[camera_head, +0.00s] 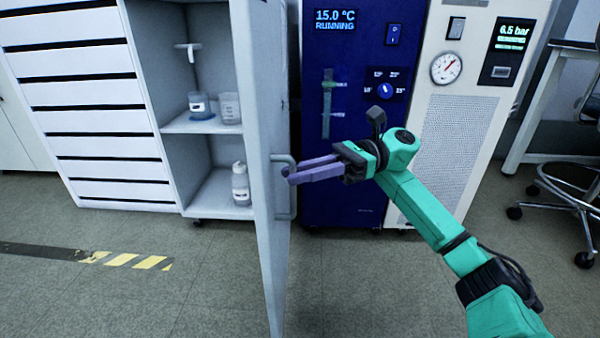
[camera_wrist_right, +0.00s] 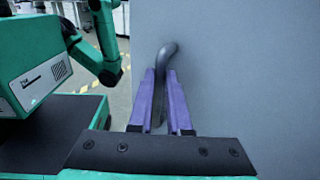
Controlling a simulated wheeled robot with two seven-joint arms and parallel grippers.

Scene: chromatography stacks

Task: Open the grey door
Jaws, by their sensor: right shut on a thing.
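The grey door (camera_head: 262,130) stands wide open, swung out toward me and seen nearly edge-on in the head view. Its face (camera_wrist_right: 245,60) fills the right of the right wrist view. Its bar handle (camera_head: 284,160) is on the right side of the door. My right gripper (camera_head: 290,176) is shut on the handle, with the purple fingers on either side of the grey bar (camera_wrist_right: 163,75) in the wrist view. The lower part of the handle is partly hidden by the fingers. My left gripper is not in view.
The open cabinet shelf (camera_head: 180,124) holds a beaker (camera_head: 230,108) and bottles, one a white bottle (camera_head: 240,185) below. A blue unit (camera_head: 345,190) and a white gauge unit (camera_head: 455,150) stand right of the door. A stool (camera_head: 570,185) is far right. The front floor is clear.

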